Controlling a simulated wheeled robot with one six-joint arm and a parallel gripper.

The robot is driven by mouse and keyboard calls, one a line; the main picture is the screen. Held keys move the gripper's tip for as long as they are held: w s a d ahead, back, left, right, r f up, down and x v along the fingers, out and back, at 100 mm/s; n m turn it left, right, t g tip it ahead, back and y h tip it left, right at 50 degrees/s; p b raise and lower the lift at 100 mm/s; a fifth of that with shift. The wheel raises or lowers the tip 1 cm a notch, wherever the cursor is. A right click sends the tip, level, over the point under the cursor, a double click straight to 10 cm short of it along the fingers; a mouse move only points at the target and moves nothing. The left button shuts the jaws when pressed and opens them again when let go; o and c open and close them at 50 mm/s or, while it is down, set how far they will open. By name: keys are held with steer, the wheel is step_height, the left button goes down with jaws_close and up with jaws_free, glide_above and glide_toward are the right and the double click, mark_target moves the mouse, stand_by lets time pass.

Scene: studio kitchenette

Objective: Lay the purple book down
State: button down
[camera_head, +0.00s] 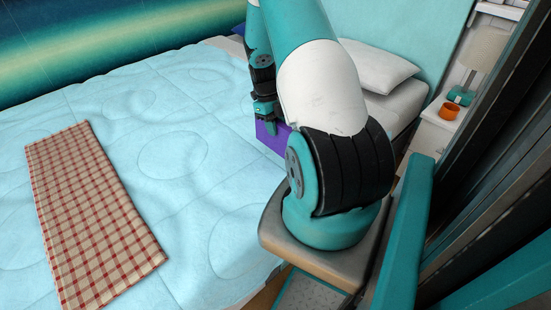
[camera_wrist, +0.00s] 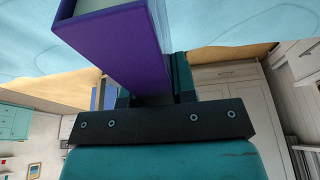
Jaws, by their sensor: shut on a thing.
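The purple book (camera_wrist: 115,45) is held in my gripper (camera_wrist: 150,85), which is shut on it. In the wrist view the book stands out from between the jaws, with its purple spine or cover edge and pale page block showing. In the head view a purple part of the book (camera_head: 270,138) shows below my gripper (camera_head: 266,108), partly hidden behind my arm. It is over or beside the near right part of the bed (camera_head: 175,155); I cannot tell whether it touches the blue quilt.
A red checked cloth (camera_head: 92,215) lies on the quilt at left. A white pillow (camera_head: 378,66) lies at the bed's head. A nightstand (camera_head: 432,130) at right holds an orange bowl (camera_head: 449,111) and a lamp (camera_head: 484,50). The quilt's middle is clear.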

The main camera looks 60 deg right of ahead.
steer(key=shift+f+b, duration=1.1)
steer(key=shift+f, duration=0.7)
steer(key=c, duration=0.8)
jaws_free()
steer(key=shift+c, duration=0.2)
steer(key=p+v, duration=0.1)
steer(key=v, duration=1.6)
steer(key=shift+r, duration=0.2)
steer(key=shift+w, duration=0.1)
